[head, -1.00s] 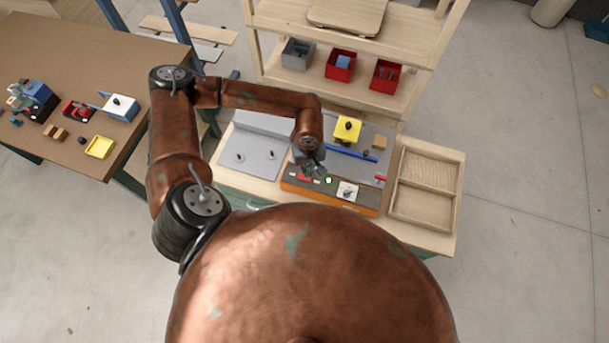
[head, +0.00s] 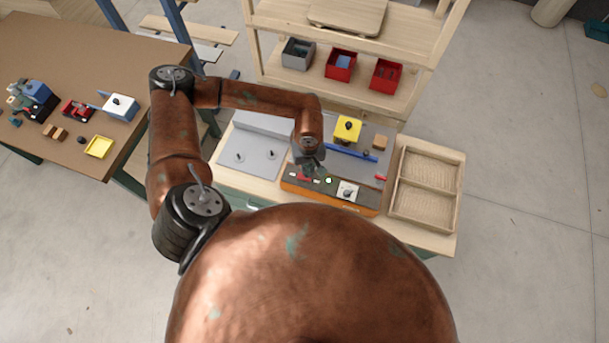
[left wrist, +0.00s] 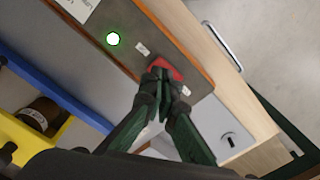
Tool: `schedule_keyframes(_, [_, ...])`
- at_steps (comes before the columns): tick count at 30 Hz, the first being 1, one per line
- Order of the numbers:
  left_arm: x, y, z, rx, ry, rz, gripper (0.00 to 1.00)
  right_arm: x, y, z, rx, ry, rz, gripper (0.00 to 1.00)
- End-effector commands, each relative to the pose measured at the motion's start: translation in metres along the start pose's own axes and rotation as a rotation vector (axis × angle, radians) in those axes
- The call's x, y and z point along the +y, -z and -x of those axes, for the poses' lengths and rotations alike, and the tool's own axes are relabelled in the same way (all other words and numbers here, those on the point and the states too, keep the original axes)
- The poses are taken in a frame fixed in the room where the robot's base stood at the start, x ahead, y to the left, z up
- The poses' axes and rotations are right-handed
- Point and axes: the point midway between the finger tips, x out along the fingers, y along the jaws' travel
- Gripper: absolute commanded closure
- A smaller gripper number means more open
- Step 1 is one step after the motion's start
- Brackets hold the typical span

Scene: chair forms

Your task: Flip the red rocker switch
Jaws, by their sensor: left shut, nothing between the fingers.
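The red rocker switch (left wrist: 166,68) sits on the dark top of an orange-fronted control panel (head: 340,204). In the head view the red switch (head: 305,177) shows just below my left gripper (head: 313,169). In the left wrist view my left gripper (left wrist: 160,76) is shut and empty, its fingertips at the switch and covering part of it. They look to be touching it, but the exact contact is hard to tell. A green lamp (left wrist: 113,39) on the panel is lit; it also shows in the head view (head: 328,181). My right gripper is not in view.
A white plate with a knob (head: 347,191) is on the panel. A wooden divided tray (head: 425,190) stands right, a grey plate (head: 252,154) left. Shelves with bins (head: 340,66) stand at the back.

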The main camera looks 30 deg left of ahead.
Motion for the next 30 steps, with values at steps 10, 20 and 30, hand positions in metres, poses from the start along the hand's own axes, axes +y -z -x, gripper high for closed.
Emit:
schedule_keyframes(10, [0.0, 0.0, -0.006, 0.0, 0.0, 0.0, 1.0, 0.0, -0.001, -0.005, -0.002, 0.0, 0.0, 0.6])
schedule_keyframes(20, [0.0, 0.0, -0.01, 0.0, 0.0, 0.0, 1.0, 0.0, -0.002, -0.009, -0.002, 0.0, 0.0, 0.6])
schedule_keyframes(30, [0.0, 0.0, -0.015, 0.0, 0.0, 0.0, 1.0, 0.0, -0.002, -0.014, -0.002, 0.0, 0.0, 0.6])
